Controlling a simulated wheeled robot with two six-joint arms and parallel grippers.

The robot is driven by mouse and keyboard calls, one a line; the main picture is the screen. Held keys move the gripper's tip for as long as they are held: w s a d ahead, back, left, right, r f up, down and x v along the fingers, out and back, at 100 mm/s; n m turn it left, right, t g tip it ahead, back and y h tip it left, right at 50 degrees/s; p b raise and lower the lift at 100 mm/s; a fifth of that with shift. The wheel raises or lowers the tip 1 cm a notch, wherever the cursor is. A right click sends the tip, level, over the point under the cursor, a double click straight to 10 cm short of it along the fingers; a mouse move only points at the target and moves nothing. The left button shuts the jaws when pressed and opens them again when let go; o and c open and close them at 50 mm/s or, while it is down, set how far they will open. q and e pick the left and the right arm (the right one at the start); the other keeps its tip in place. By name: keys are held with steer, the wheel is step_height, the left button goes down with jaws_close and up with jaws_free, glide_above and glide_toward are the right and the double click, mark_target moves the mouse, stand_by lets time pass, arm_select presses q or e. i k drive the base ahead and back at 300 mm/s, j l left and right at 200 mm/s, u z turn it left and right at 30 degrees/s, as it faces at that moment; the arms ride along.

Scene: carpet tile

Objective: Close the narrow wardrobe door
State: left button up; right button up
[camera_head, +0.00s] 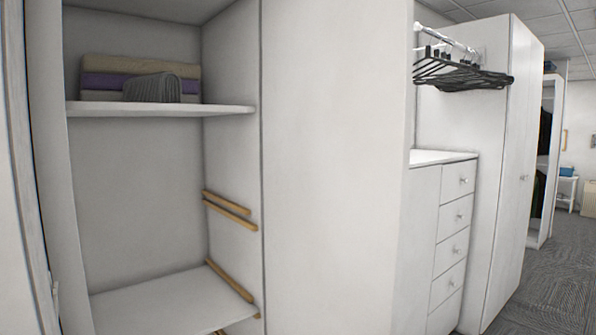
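An open white wardrobe with shelves fills the left half of the head view, and its inside is bare to view. A tall white panel (14,180) stands at the far left edge, cut off by the frame. It looks like the narrow wardrobe door, swung open, but I cannot be sure. A small metal fitting (55,288) shows beside its edge, low down. Neither of my grippers is in view.
Folded textiles (140,78) lie on the upper shelf (160,109). Wooden rails (228,204) line the inner wall. To the right are a drawer unit (455,215), black hangers (455,75) and a closed tall cabinet (513,170). Grey carpet (550,290) is clear at right.

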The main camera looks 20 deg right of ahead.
mark_target(337, 76)
steer(key=l+u, duration=0.2)
steer(key=l, duration=0.45)
steer(key=l+u, duration=0.2)
steer(key=l, duration=0.45)
steer(key=l+u, duration=0.2)
steer(key=l, duration=0.5)
steer(key=l+u, duration=0.2)
steer(key=l, duration=0.45)
steer(key=k+l+u, duration=0.2)
steer(key=l, duration=0.4)
